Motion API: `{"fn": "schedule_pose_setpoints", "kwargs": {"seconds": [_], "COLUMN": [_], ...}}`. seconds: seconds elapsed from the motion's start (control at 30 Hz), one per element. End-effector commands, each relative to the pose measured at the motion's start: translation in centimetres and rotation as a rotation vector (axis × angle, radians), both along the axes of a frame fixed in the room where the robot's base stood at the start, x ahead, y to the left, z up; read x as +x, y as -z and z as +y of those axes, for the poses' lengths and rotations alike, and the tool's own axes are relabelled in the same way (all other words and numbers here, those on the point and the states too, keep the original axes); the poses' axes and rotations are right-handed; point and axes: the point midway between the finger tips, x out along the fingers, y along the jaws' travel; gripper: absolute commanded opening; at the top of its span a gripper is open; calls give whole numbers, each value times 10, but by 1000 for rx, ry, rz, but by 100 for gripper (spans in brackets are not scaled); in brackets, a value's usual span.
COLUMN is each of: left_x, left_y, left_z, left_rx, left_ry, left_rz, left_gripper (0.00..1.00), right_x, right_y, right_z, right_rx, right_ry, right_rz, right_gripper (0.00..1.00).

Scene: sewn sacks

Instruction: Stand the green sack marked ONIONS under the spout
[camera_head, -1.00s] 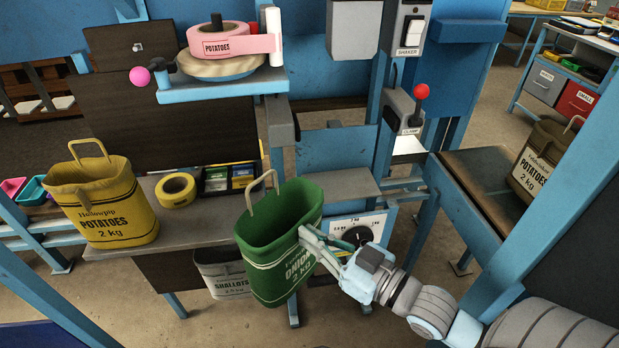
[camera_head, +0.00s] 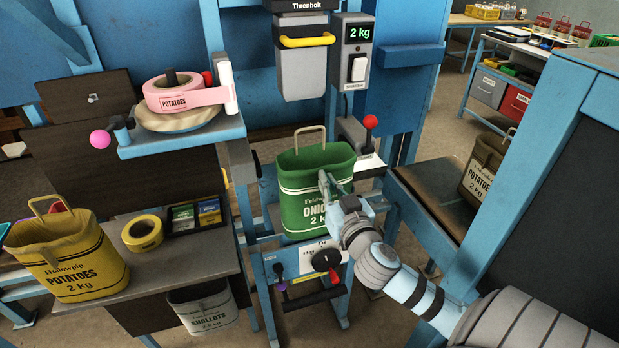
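The green sack marked ONIONS 2 kg (camera_head: 296,190) is upright, its mouth open and its handle up. It is below the grey spout housing (camera_head: 300,70) with the yellow bar, at the small stand. I cannot tell whether its base touches the stand. My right gripper (camera_head: 327,187) is at the sack's front right side, shut on its wall near the rim; the fingertips are partly hard to make out. My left gripper is not in view.
A yellow POTATOES sack (camera_head: 70,262), a yellow tape roll (camera_head: 143,233) and small boxes (camera_head: 196,215) are on the left bench. A SHALLOTS sack (camera_head: 205,308) hangs below. A red-knobbed lever (camera_head: 370,122) stands right of the green sack. A brown POTATOES sack (camera_head: 481,172) is at right.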

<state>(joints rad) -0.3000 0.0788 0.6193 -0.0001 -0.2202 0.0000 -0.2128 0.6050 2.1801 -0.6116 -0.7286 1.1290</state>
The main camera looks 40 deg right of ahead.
Motion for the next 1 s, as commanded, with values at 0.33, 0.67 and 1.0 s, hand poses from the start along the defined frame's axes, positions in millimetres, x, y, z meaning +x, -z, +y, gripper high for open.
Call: {"fn": "schedule_pose_setpoints", "kwargs": {"seconds": [0.33,0.67,1.0], "left_x": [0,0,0], "left_y": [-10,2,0], "left_z": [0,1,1], "left_rx": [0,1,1], "left_ry": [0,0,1], "left_rz": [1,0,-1], "left_gripper": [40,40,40], "right_x": [99,103,102], "right_y": [-1,37,36], "right_z": [-34,-35,-35], "right_rx": [0,0,0], "right_ry": [-1,-3,-2], "right_rz": [1,2,2], "right_gripper": [0,0,25]}}
